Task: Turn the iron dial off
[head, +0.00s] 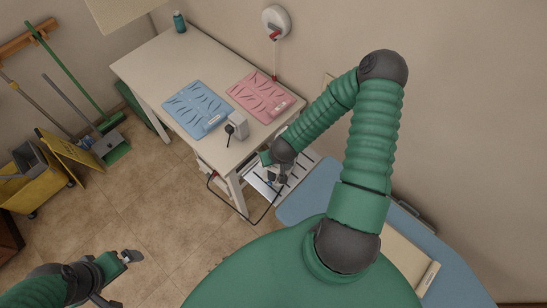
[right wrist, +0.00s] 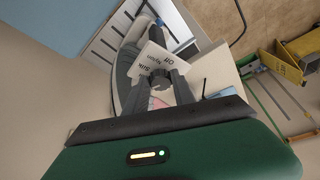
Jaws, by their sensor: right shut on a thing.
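The iron dial (right wrist: 160,77) is a small dark knob in the right wrist view. The iron's dark green body (right wrist: 126,68) shows beside the plate. My right gripper (right wrist: 163,82) is shut on the dial, with a dark finger on each side of it. In the head view my right gripper (head: 278,176) is at the slotted metal rack (head: 299,166), and the iron is mostly hidden there. My left gripper (head: 118,279) is at the lower left over the floor, fingers apart and empty.
A white table (head: 155,65) holds a blue board (head: 197,107), a pink board (head: 258,94) and a grey-white block (head: 238,121). A dark cord (head: 240,214) loops beside the rack. A yellow bucket (head: 35,185) and brooms stand left. The middle floor is clear.

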